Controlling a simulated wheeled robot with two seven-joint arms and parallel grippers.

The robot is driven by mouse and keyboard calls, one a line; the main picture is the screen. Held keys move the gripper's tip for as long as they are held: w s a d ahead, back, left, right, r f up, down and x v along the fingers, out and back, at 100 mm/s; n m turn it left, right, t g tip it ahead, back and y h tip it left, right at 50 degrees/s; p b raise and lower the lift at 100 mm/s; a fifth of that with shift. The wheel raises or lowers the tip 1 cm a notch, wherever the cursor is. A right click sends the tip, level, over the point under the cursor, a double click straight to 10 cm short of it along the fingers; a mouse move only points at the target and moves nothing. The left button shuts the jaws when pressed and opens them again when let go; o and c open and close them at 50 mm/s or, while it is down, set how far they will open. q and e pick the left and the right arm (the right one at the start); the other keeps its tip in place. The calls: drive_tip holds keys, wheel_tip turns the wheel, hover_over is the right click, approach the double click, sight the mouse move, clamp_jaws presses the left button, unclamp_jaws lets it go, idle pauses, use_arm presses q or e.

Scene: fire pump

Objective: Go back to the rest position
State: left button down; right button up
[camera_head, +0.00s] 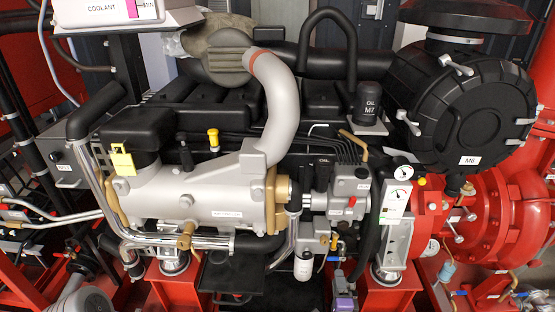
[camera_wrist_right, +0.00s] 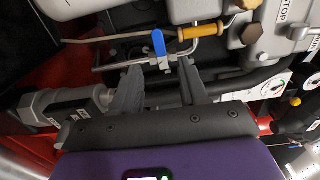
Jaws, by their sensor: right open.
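My right gripper (camera_head: 341,271) shows small at the bottom of the head view, right of centre, in front of the lower engine. Its body is purple. In the right wrist view its two grey fingers (camera_wrist_right: 158,70) stand apart, open. A valve with a blue lever (camera_wrist_right: 158,44) sits just beyond the fingertips, about in line with the gap; I cannot tell whether they touch. The blue lever also shows in the head view (camera_head: 334,243). Nothing is seen held. My left gripper is not in view.
Thin pipes and a brass-coloured fitting (camera_wrist_right: 200,31) lie close beyond the fingers. A white canister (camera_head: 303,265) hangs left of my right gripper, and a red stand (camera_head: 385,295) is to its right.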

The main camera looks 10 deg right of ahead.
drive_tip(key=s+a+f+n+g+y+p, duration=0.1)
drive_tip(key=s+a+f+n+g+y, duration=0.1)
drive_tip(key=a+f+n+y, duration=0.3)
drive_tip(key=s+a+n+g+y, duration=0.1)
drive_tip(key=s+a+n+g, duration=0.15)
drive_tip(key=a, duration=0.45)
drive_tip(key=s+a+f+n+g+y+p, duration=0.1)
drive_tip(key=a+f+n+g+y, duration=0.2)
drive_tip(key=a, duration=0.3)
drive_tip(key=s+a+f+n+g+p, duration=0.2)
drive_tip(key=s+n+g, duration=0.5)
drive_tip(key=s, duration=0.9)
drive_tip(key=g, duration=0.2)
drive_tip(key=shift+s+n+g+h, duration=0.15)
drive_tip(key=shift+n+g+h, duration=0.2)
drive_tip(key=shift+h, duration=0.05)
